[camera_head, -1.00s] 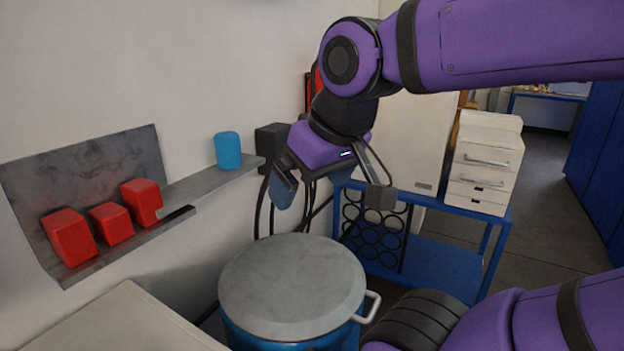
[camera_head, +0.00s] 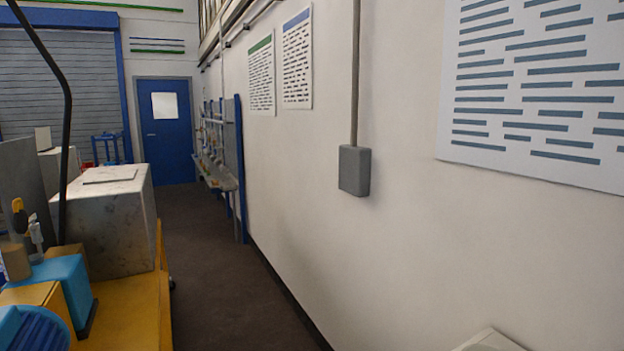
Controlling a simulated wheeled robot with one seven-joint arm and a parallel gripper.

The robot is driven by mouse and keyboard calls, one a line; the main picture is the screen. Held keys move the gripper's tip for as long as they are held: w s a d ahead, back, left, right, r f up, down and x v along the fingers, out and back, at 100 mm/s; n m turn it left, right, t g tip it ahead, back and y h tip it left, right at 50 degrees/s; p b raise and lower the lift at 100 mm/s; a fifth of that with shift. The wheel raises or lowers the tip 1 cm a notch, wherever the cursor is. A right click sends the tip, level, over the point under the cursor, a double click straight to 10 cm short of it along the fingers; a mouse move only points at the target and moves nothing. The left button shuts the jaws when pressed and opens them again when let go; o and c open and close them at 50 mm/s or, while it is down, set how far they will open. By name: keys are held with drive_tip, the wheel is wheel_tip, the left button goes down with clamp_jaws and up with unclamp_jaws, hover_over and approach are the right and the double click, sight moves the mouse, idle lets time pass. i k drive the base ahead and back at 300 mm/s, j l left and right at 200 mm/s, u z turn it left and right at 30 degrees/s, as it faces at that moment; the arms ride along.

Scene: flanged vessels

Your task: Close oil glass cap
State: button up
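No oil glass or cap can be made out for sure in the head camera view now. My gripper and arm are out of view. At the left edge stands a yellow bench (camera_head: 143,305) with small items on it. Among them are a blue block (camera_head: 66,283) and a ribbed blue round piece (camera_head: 35,332) at the bottom left corner, cut by the frame. I cannot tell what these pieces are.
A grey-white box (camera_head: 110,225) stands on the bench. A dark floor aisle (camera_head: 220,290) runs clear to a blue door (camera_head: 166,130). A pale wall with a grey electrical box (camera_head: 354,170) bounds the right side. A pale corner (camera_head: 490,342) shows at the bottom.

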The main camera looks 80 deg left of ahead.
sight(21, 218)
drive_tip(key=l+u, duration=0.1)
drive_tip(key=u, duration=3.8)
drive_tip(key=i+j+u, duration=0.2)
drive_tip(key=j, duration=0.25)
drive_tip(key=i+j+u, duration=0.2)
drive_tip(key=j, duration=0.2)
drive_tip(key=i+j+u, duration=0.2)
drive_tip(key=j, duration=0.25)
drive_tip(key=i+j+u, duration=1.1)
drive_tip(key=i+u, duration=0.2)
drive_tip(key=i+z, duration=0.3)
drive_tip(key=i, duration=0.2)
drive_tip(key=i+j+z, duration=0.1)
drive_tip(key=i+z, duration=0.2)
drive_tip(key=i, duration=0.2)
drive_tip(key=i+j+z, duration=0.3)
drive_tip(key=i, duration=0.15)
drive_tip(key=i+l+z, duration=0.25)
drive_tip(key=i+z, duration=0.15)
drive_tip(key=i+l+z, duration=0.1)
drive_tip(key=i+z, duration=0.65)
drive_tip(key=i+j+z, duration=0.15)
drive_tip(key=i+z, duration=0.25)
